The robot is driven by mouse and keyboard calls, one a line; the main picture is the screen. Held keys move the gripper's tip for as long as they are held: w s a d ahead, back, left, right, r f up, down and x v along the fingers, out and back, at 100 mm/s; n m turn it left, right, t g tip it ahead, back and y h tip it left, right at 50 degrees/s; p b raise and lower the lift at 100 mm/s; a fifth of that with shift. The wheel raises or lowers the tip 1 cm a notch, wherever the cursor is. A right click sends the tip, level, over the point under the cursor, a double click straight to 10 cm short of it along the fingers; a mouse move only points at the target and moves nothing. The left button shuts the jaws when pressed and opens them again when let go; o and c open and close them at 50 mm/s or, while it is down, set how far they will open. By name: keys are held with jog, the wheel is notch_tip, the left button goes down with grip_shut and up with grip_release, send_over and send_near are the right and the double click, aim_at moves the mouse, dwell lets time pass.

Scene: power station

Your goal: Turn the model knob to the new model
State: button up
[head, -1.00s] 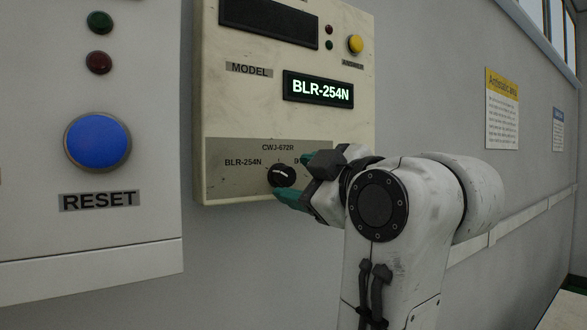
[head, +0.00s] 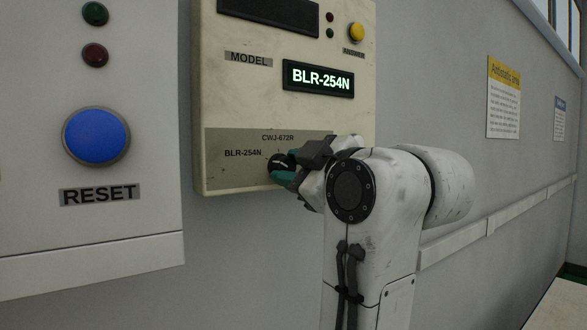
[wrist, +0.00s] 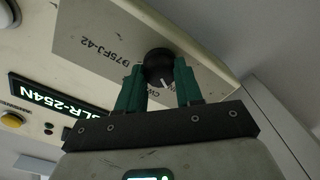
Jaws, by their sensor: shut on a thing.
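The black model knob (head: 277,161) sits on the grey label plate (head: 220,172) low on the cream panel. Its white mark shows in the wrist view (wrist: 157,66), pointing roughly toward the partly hidden CW label between my fingers. My gripper (head: 285,166) is shut on the knob, with one green finger on each side of it (wrist: 160,80). The plate reads BLR-254N to the knob's left and CWJ-672R above it. The third label, D75FJ-42, shows in the wrist view (wrist: 103,49) and is hidden in the head view. The lit model display (head: 319,79) reads BLR-254N.
A yellow answer button (head: 357,32) is at the panel's upper right. A cabinet at left carries a large blue RESET button (head: 96,136). The grey wall on the right holds a yellow-headed sign (head: 504,97) and a rail (head: 505,218).

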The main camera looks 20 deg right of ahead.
jog(key=shift+c, duration=1.1)
jog(key=shift+m, duration=0.4)
jog(key=m, duration=0.3)
jog(key=shift+m, duration=0.3)
jog(key=m, duration=0.3)
jog(key=shift+m, duration=2.2)
